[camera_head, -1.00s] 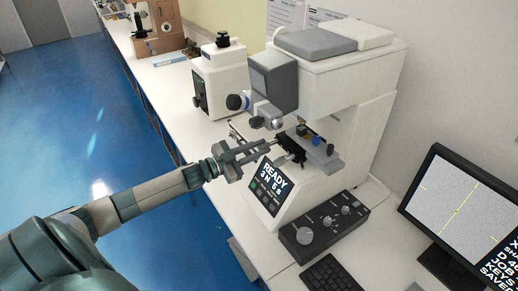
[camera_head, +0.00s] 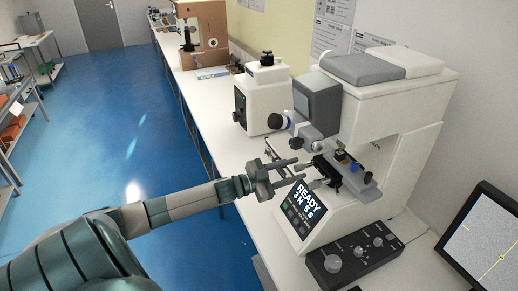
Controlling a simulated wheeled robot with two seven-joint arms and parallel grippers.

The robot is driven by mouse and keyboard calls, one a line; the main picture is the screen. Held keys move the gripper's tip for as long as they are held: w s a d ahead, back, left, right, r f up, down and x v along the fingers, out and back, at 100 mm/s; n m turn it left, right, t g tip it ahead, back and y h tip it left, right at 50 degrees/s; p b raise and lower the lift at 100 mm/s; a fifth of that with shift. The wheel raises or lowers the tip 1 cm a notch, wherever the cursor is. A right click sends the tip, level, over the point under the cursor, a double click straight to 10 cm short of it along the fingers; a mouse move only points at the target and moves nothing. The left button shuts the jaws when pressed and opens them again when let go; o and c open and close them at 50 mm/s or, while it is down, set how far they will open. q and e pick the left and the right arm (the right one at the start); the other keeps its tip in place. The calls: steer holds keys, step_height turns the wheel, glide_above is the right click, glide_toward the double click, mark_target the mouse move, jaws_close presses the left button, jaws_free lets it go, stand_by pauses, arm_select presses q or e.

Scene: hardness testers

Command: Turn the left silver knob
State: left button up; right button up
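The white hardness tester (camera_head: 395,120) stands on the bench with a lit READY display (camera_head: 302,208). Its dark specimen stage (camera_head: 335,176) has small fittings at its left end; a silver knob there is too small to make out clearly. A larger silver knob (camera_head: 333,263) sits at the left of the black control box (camera_head: 355,258) in front. My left gripper (camera_head: 299,169) is just left of the stage, above the display, with its two fingers apart and pointing right. I cannot tell whether anything lies between the fingertips. My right gripper is not in view.
A smaller white instrument (camera_head: 260,100) stands behind, and a brown tester (camera_head: 200,35) is farther back on the white bench (camera_head: 213,135). A monitor (camera_head: 485,240) stands at the lower right. The blue floor (camera_head: 100,130) to the left is clear.

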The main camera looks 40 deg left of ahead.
arm_select(q)
steer(key=b+v, duration=0.5)
steer(key=v, duration=1.1)
steer(key=shift+s+a, duration=0.15)
steer(key=shift+s, duration=0.2)
steer(key=shift+f, duration=0.1)
stand_by(0.4)
